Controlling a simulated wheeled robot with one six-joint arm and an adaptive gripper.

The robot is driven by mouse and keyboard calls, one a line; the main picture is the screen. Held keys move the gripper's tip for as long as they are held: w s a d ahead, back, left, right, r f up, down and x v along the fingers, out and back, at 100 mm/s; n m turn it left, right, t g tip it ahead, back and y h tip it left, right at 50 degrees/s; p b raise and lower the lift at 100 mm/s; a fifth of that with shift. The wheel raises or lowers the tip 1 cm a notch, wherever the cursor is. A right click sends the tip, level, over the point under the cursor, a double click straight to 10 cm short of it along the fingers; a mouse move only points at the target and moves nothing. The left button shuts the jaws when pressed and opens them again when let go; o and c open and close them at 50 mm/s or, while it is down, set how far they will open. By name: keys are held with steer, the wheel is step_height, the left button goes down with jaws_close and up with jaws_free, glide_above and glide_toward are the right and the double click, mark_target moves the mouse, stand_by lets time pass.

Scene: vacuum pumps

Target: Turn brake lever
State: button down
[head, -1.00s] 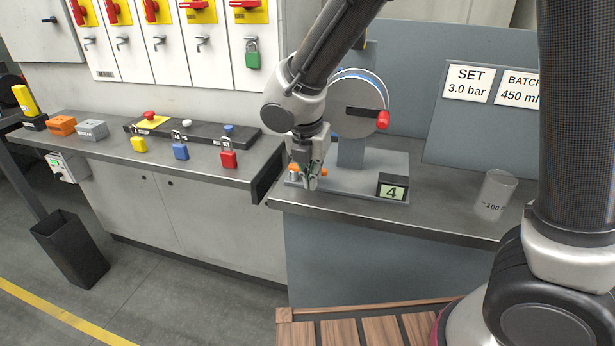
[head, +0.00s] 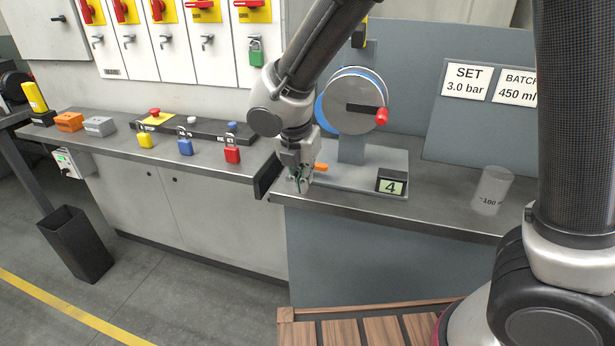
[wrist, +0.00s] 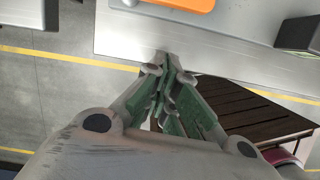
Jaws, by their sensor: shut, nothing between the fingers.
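The orange brake lever (head: 320,168) shows low on the grey base of the drum unit, just right of my gripper. Part of it is hidden behind the gripper. An orange part (wrist: 190,3), likely the same lever, is cut off by the top edge of the wrist view. My gripper (head: 302,186) points down at the front left of the base. Its fingertips (wrist: 168,62) are together with nothing between them, and show apart from the orange part in the wrist view.
The drum (head: 352,100) has a crank with a red knob (head: 382,116). A display (head: 391,186) reading 4 sits at the base's front right. A clear beaker (head: 492,190) stands farther right. The bench's front edge is close below the gripper.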

steer(key=s+v, duration=0.1)
steer(key=v, duration=0.8)
steer(key=s+d+r+m, duration=0.2)
steer(key=s+d+m, duration=0.2)
steer(key=d+m, duration=0.6)
steer(key=s+d+r+m+t, duration=0.1)
steer(key=s+d+m, duration=0.4)
steer(key=d+m, duration=0.5)
steer(key=s+d+r+m+y, duration=0.1)
steer(key=s+d+r+m, duration=0.3)
steer(key=d+m, duration=0.7)
steer(key=s+d, duration=0.1)
steer(key=d, duration=0.3)
steer(key=shift+t, duration=0.4)
